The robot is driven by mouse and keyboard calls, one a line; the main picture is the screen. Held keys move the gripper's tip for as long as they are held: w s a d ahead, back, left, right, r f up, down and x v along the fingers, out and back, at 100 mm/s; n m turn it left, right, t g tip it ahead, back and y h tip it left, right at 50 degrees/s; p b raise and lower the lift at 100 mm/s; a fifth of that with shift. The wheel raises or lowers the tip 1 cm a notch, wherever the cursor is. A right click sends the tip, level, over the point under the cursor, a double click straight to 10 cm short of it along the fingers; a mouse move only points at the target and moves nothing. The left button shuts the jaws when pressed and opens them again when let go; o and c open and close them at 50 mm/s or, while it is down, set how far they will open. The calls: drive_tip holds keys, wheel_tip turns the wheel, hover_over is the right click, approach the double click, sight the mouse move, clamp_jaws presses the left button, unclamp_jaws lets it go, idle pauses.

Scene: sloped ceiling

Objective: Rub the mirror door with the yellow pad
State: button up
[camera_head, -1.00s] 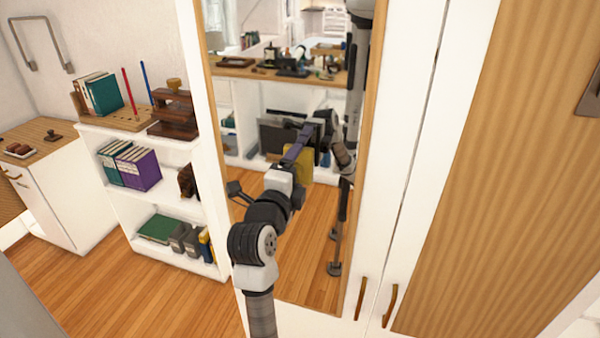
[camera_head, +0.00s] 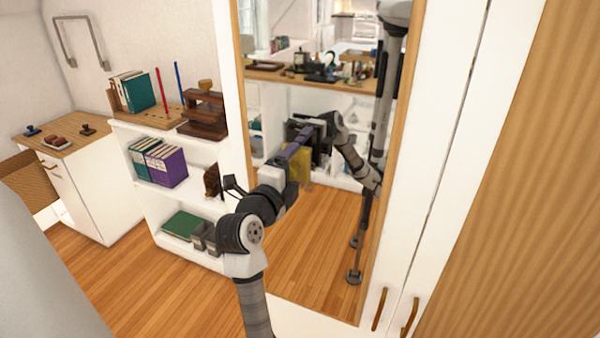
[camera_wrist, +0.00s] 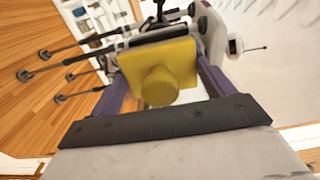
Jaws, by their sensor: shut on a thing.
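The mirror door (camera_head: 315,250) is a tall mirror in a wooden frame, shut, in the middle of the head view. My gripper (camera_head: 296,152) has purple fingers and is in front of the mirror's left-middle part. It is shut on the yellow pad (camera_head: 301,168), which partly blends with the reflection of my arm. In the wrist view the yellow pad (camera_wrist: 180,62) is a square block with a round knob towards the camera, between the purple fingers of my gripper (camera_wrist: 160,84). I cannot tell whether the pad touches the glass.
A white shelf unit (camera_head: 190,205) with books stands left of the mirror, close to my arm. A white cabinet (camera_head: 85,195) is farther left. A wood-panelled door (camera_head: 520,200) is at the right. Two handles (camera_head: 380,308) sit low by the mirror. Wooden floor is clear at left.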

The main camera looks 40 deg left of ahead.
drive_tip(key=shift+r, duration=1.6)
drive_tip(key=shift+w+d+f, duration=0.1)
drive_tip(key=shift+w+d, duration=0.35)
drive_tip(key=shift+d, duration=1.4)
drive_tip(key=shift+w+d+r, duration=0.1)
drive_tip(key=shift+w+d, duration=0.3)
drive_tip(key=shift+d, duration=1.5)
drive_tip(key=shift+w+d+f, duration=0.1)
drive_tip(key=shift+w+d, duration=0.35)
drive_tip(key=shift+d, duration=1.4)
approach(347, 161)
drive_tip(key=shift+w+a, duration=0.1)
drive_tip(key=shift+w, duration=0.05)
